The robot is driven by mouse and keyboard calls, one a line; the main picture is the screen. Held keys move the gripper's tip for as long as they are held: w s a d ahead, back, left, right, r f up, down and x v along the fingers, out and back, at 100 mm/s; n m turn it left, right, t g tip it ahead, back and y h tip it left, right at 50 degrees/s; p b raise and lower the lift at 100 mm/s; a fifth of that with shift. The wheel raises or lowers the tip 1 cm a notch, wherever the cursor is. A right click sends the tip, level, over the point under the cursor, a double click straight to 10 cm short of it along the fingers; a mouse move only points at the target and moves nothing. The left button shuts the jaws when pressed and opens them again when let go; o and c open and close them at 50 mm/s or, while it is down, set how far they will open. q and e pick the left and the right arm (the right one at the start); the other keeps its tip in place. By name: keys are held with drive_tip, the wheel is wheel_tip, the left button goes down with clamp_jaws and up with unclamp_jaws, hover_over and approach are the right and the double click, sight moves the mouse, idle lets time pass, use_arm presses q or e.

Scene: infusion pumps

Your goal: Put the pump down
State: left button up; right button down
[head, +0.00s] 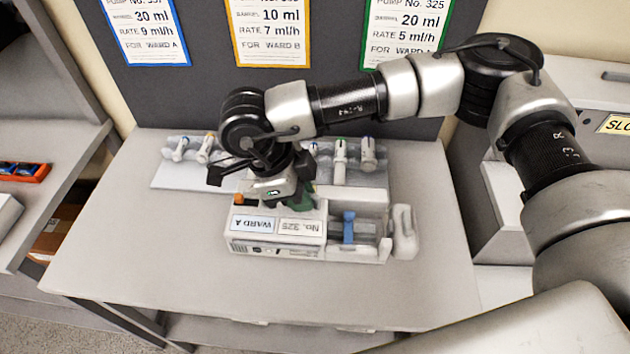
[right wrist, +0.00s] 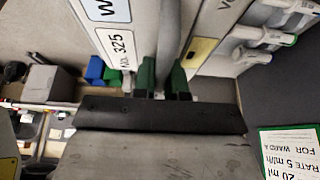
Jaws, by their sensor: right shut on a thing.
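The white pump (head: 277,250) is over the middle of the grey table (head: 150,255), roughly level. Its labels read WARD A and No. 325, upside down in the head view. A blue clamp (head: 348,228) and a pale plunger end (head: 404,232) are at its right. My right gripper (head: 300,198) reaches down from above, shut on the pump's handle. In the right wrist view its green fingertips (right wrist: 163,80) straddle the grey handle (right wrist: 170,40), beside the No. 325 label (right wrist: 121,48). I cannot tell whether the pump's underside touches the table. My left gripper is not in view.
A pale tray (head: 170,178) with several syringes lies behind the pump at the table's back. Order cards (head: 268,35) hang on the dark board behind. The table is clear to the left and in front. An orange box (head: 25,171) sits on the left shelf.

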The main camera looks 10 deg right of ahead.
sight(265, 211)
drive_tip(key=a+f, duration=0.1)
drive_tip(key=a, duration=0.1)
drive_tip(key=a+f+p, duration=0.1)
drive_tip(key=a, duration=0.1)
drive_tip(key=a+f, duration=0.1)
drive_tip(key=a, duration=0.1)
drive_tip(key=shift+w+f+p, duration=0.15)
drive_tip(key=shift+w+p, duration=0.05)
drive_tip(key=shift+p, duration=0.1)
drive_tip(key=shift+a+f, duration=0.3)
drive_tip(key=shift+a, duration=0.05)
drive_tip(key=shift+f+p, duration=0.9)
drive_tip(key=shift+f, duration=1.1)
drive_tip(key=c, duration=1.2)
unclamp_jaws()
drive_tip(key=shift+o, duration=0.2)
